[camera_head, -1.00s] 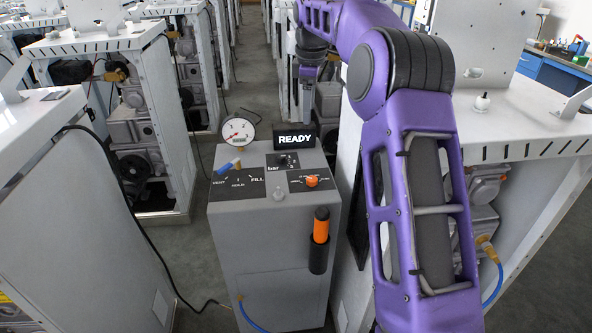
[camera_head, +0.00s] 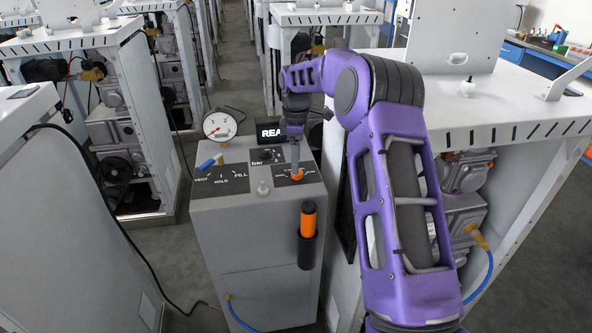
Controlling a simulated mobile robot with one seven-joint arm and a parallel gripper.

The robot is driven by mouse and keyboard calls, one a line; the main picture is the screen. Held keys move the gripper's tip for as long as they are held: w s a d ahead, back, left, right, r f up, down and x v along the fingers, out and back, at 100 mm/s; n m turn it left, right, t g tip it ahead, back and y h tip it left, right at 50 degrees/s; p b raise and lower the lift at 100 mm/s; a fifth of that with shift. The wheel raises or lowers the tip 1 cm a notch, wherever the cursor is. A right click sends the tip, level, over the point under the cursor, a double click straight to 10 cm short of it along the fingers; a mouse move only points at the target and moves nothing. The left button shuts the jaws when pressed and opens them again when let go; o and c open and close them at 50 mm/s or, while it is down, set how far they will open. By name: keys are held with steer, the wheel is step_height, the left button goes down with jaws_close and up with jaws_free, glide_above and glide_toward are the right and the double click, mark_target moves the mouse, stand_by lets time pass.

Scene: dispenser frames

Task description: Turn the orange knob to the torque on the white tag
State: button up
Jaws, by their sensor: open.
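The orange knob (camera_head: 297,175) sits on a black label plate on top of the grey cabinet (camera_head: 245,245), near its right edge. My gripper (camera_head: 295,163) points down right over the knob and partly covers it. Its jaws are open; I cannot tell from this view whether they are around the knob or touch it. The scale marks around the knob are too small to read. I cannot make out a white tag.
A round gauge (camera_head: 220,126), a black display (camera_head: 268,133) partly hidden by my arm and a blue-handled lever (camera_head: 207,164) are on the cabinet. An orange-handled tool (camera_head: 308,219) hangs in a black holder on its front. White-topped benches flank both sides.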

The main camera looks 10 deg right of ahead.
steer(key=shift+f, duration=1.7)
jaws_close()
